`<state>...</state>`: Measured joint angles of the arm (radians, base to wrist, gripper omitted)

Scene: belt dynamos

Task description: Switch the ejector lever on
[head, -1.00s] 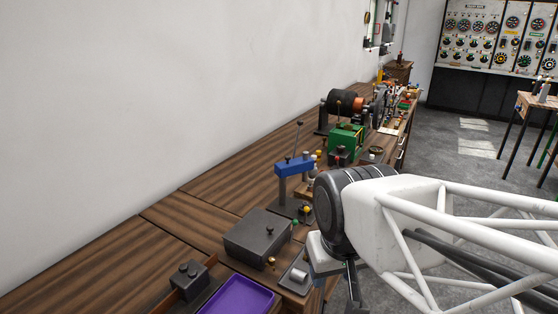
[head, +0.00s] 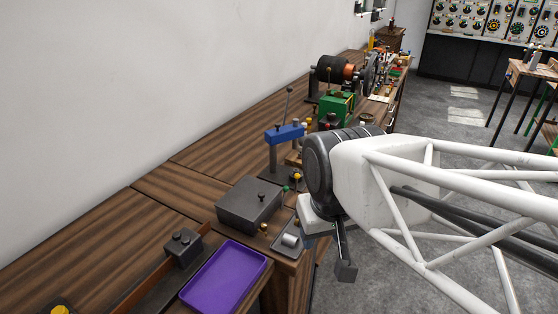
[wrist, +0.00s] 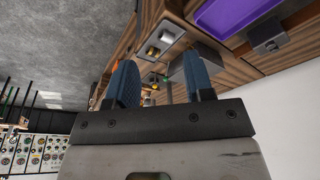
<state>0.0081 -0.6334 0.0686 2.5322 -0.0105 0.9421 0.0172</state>
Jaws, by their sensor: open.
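My gripper (wrist: 163,78) is open and empty. Its two blue-padded fingers are apart in the wrist view. In the head view my gripper (head: 345,262) hangs beyond the bench's front edge, right of a small plate with a metal roller (head: 290,240). A blue-headed press (head: 285,133) stands on the bench with a long lever (head: 287,103) slanting up. A green-knobbed stub (head: 286,189) and a yellow knob (head: 297,177) are near its base. I cannot tell which of these is the ejector lever. My arm hides part of the bench to the right of the press.
A dark grey box (head: 248,205) and a purple tray (head: 225,275) are at the near end of the wooden bench (head: 160,190). A green machine (head: 336,108) and a dark drum (head: 329,70) stand farther back.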

